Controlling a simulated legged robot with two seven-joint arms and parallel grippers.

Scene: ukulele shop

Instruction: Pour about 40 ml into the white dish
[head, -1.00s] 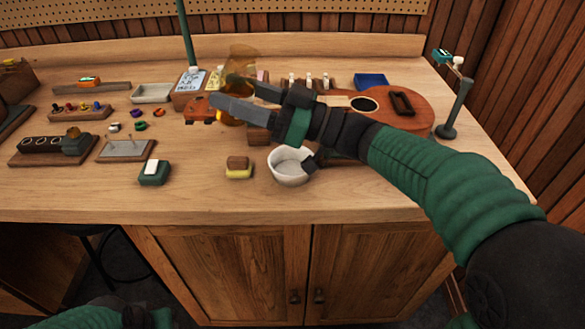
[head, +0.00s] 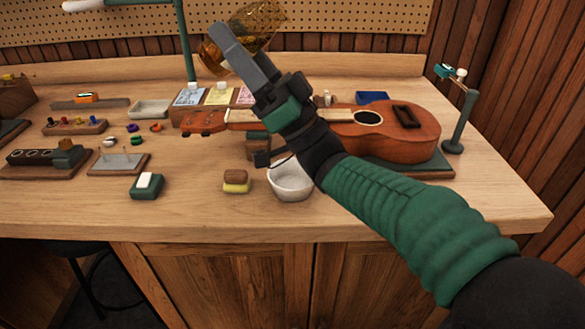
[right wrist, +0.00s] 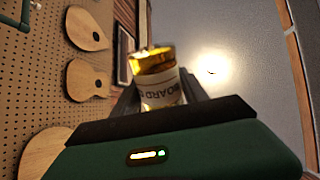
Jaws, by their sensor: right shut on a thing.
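My right gripper (head: 238,48) is shut on an amber bottle (head: 262,20), raised high above the back of the bench. The bottle looks tilted in the head view, and the gripper covers part of it. In the right wrist view the bottle (right wrist: 152,62) sits between the fingers, with amber contents and a pale label reading "BOARD". The white dish (head: 291,184) stands on the bench near the front edge, below and right of the bottle. Its visible inside looks pale; I see no stream falling. My left gripper is out of view.
A ukulele (head: 400,138) lies behind and right of the dish. A yellow-and-brown sponge-like block (head: 236,182) is left of it. A green stand (head: 458,122) rises at right. Small parts and trays fill the left. The bench front (head: 215,215) is clear.

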